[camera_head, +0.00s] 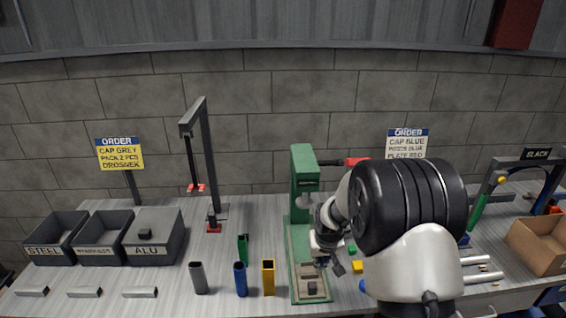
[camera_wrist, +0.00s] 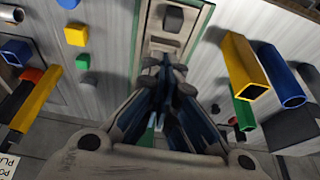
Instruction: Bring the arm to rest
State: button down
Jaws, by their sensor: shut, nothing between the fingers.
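My gripper (camera_head: 337,268) is shut and empty, low in front of the green press (camera_head: 304,165). In the wrist view, the closed fingers of my gripper (camera_wrist: 165,66) reach toward the press's grey base plate (camera_wrist: 150,42). A small dark block (camera_wrist: 173,18) lies on that plate, apart from the fingertips. It also shows at the front of the plate in the head view. My white and black arm hides the table right of the press.
Grey, blue, yellow and green tubes stand left of the press; the yellow tube (camera_head: 268,277) is closest. Labelled bins (camera_head: 50,238) and a grey stand (camera_head: 208,150) are farther left. Small coloured blocks lie just right of the press. A cardboard box (camera_head: 540,240) is at far right.

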jog(key=s+r, duration=1.5)
jog(key=r, duration=0.4)
jog(key=s+r, duration=0.2)
jog(key=s, duration=0.8)
jog(key=s+r, duration=0.1)
jog(key=s, duration=1)
jog(key=shift+a+r+t, duration=0.35)
jog(key=shift+a+t, duration=0.05)
jog(key=shift+a, duration=0.05)
jog(key=shift+s, duration=0.1)
